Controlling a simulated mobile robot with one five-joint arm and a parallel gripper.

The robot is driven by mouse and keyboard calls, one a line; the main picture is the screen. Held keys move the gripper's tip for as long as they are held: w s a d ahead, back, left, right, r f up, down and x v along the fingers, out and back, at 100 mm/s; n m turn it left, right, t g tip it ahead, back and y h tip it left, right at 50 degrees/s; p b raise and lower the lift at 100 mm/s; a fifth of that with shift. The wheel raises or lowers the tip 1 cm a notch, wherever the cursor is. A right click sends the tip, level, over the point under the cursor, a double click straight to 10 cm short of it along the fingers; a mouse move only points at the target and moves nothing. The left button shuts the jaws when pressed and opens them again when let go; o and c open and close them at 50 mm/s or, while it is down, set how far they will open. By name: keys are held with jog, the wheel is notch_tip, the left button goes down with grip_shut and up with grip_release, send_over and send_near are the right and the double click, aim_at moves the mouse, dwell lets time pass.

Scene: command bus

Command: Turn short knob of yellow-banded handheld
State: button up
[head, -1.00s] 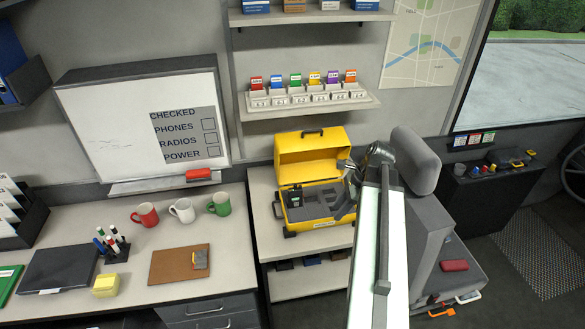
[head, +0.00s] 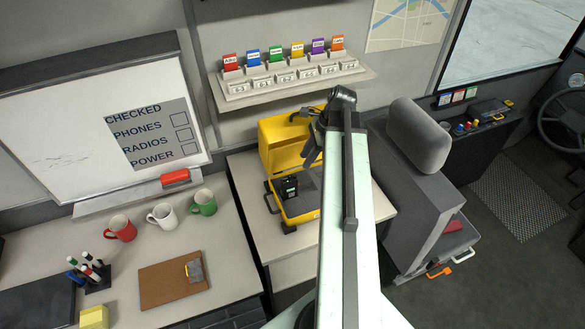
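My arm reaches up across the middle of the view and covers the right part of the case. My gripper (head: 311,152) is a dark shape in front of the case lid, to the upper right of the handheld and apart from it in the picture. Its fingertips are too small and dark to show whether they are open or shut.
A grey seat (head: 419,136) stands close to the right of my arm. The left desk holds mugs (head: 162,215), a clipboard (head: 172,284) and a pen holder (head: 97,278). A rack of coloured cards (head: 287,82) juts out above the case. Dark floor is free at the right.

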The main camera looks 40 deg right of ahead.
aim_at(295, 176)
jog(key=b+x, duration=0.7)
jog(key=x, duration=0.1)
jog(key=shift+r, duration=0.15)
grip_shut()
